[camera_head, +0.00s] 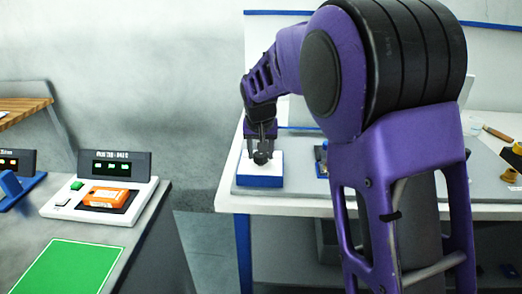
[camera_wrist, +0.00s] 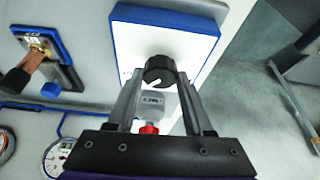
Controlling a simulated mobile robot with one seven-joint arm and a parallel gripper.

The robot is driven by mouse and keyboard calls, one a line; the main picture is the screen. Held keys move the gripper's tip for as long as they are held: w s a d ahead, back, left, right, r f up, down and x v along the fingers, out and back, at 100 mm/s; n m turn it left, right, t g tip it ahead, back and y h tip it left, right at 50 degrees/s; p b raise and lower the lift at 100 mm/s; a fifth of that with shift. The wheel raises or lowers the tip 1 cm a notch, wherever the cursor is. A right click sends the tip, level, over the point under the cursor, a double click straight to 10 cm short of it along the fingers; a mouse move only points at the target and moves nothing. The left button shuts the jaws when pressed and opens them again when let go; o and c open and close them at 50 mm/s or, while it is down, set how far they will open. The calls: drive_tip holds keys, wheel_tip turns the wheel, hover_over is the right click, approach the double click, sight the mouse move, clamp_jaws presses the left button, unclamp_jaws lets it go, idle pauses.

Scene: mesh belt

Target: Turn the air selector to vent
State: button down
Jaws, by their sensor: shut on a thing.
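The air selector is a white panel with a blue edge (camera_wrist: 205,35), carrying a round black knob (camera_wrist: 160,68) with a pale notch-like mark on its lower side. In the head view the panel shows as a white and blue block (camera_head: 262,181) near the table's left end. My gripper (camera_wrist: 160,76) has its two fingers on either side of the knob, shut on it. It also shows in the head view (camera_head: 262,150), pointing down at the block. A grey fitting (camera_wrist: 152,104) with a red part (camera_wrist: 149,129) lies below the knob, partly between my fingers. The position labels are not readable.
A blue-edged unit with a copper-coloured lever (camera_wrist: 32,64) stands beside the panel, with a dial gauge (camera_wrist: 62,158) near it. On a separate bench at left are a white device with an orange block (camera_head: 108,197) and a green mat (camera_head: 70,268). A floor gap separates the benches.

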drive_tip(key=shift+m, duration=0.4)
drive_tip(key=shift+c, duration=1.4)
unclamp_jaws()
drive_tip(key=p+v, duration=0.2)
drive_tip(key=v, duration=1.5)
drive_tip(key=shift+a+r, duration=0.2)
drive_tip(key=shift+r, duration=0.05)
